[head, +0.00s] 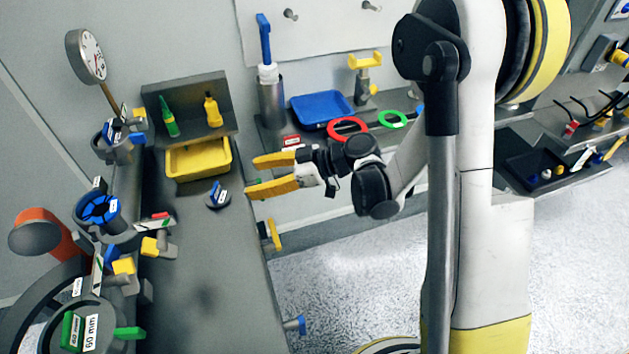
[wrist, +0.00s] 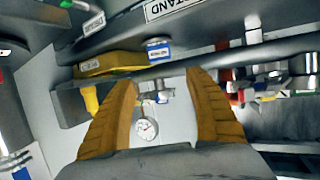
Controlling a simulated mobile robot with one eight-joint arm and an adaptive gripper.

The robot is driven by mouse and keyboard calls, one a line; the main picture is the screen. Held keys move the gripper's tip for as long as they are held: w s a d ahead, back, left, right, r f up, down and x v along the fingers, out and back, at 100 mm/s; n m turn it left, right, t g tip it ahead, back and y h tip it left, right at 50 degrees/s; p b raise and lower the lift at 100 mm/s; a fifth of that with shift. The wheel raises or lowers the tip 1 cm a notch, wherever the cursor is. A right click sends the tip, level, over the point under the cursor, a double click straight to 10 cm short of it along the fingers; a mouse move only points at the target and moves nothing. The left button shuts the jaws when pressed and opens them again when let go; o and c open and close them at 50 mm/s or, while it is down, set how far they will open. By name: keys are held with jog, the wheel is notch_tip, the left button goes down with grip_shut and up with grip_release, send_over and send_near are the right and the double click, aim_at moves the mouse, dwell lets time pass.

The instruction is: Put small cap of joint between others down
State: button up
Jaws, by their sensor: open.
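A small dark round cap (head: 218,201) with a blue and white label on its upright tab lies on the grey bench top (head: 205,270), in front of the yellow tray. I take it for the small cap of the joint. My gripper (head: 254,175) is open and empty, with yellow fingers pointing left. It hangs to the right of the cap, apart from it. In the wrist view both fingers of my gripper (wrist: 160,82) are spread with nothing held between them. A blue and white label (wrist: 159,50) shows beyond them; I cannot tell whether it is on the cap.
The yellow tray (head: 198,158) stands behind the cap, below a shelf with a green bottle (head: 168,117) and a yellow bottle (head: 212,110). Labelled pipe joints (head: 98,212) line the bench's left side. A dial gauge (head: 86,56) stands at upper left. The bench's front middle is clear.

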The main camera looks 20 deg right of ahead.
jog(key=s+d+r+m+t+h, duration=0.1)
jog(key=s+d+r+m+h, duration=0.3)
jog(key=s+d+m+h, duration=0.2)
jog(key=s+d+r+m+t+h, duration=0.1)
jog(key=s+d+r+m+h, duration=0.4)
jog(key=s+d, duration=0.6)
jog(key=s+m+h, duration=0.1)
jog(key=m+h, duration=0.1)
jog(key=m, duration=0.1)
jog(key=shift+r+t, duration=0.2)
jog(key=shift+t, duration=0.1)
jog(key=shift+w, duration=0.1)
